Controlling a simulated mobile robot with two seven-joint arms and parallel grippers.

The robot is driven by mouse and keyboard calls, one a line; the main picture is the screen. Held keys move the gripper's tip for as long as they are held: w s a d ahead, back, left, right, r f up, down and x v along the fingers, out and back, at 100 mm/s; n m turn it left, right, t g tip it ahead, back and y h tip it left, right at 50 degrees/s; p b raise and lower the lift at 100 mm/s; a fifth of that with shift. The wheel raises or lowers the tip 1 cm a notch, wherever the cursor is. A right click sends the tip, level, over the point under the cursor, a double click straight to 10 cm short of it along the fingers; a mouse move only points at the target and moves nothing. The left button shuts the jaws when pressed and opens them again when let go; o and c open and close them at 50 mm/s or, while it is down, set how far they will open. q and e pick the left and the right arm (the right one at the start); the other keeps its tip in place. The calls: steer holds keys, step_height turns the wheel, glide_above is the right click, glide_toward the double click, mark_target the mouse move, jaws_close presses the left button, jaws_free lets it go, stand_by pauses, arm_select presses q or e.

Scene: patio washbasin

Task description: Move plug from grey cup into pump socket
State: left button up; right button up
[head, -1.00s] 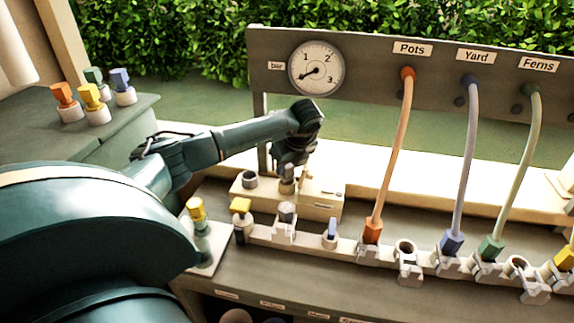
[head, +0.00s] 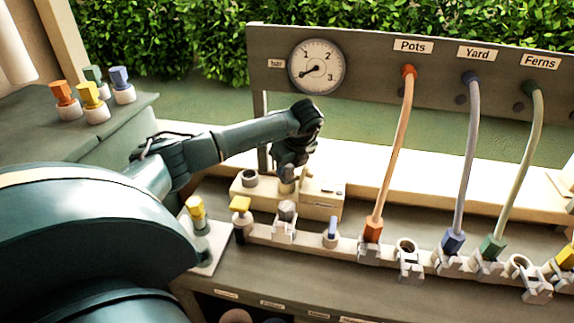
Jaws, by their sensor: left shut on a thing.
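My left gripper (head: 289,180) points down over the beige block (head: 320,212) below the gauge. It is shut on a small tan plug (head: 287,188), mostly hidden by the fingers. The plug's lower end is at the block's top; I cannot tell how deep it sits. A grey cup (head: 250,178) with a dark opening stands on the same block, just left of the gripper, and looks empty. Which opening is the pump socket is not clear from this view. My right gripper is not in view.
One clip (head: 408,262) is empty. Several coloured plugs in white cups (head: 97,114) stand at left. The gauge (head: 316,67) hangs behind.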

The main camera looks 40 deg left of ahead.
arm_select(q)
steer(key=shift+f, duration=0.35)
steer(key=o, duration=0.7)
steer(key=p+v, duration=0.2)
steer(key=v, duration=0.1)
steer(key=shift+r, duration=0.15)
steer(key=shift+p+v, duration=0.9)
steer(key=shift+v, duration=0.4)
steer(key=v, duration=0.5)
steer(key=shift+r, duration=0.1)
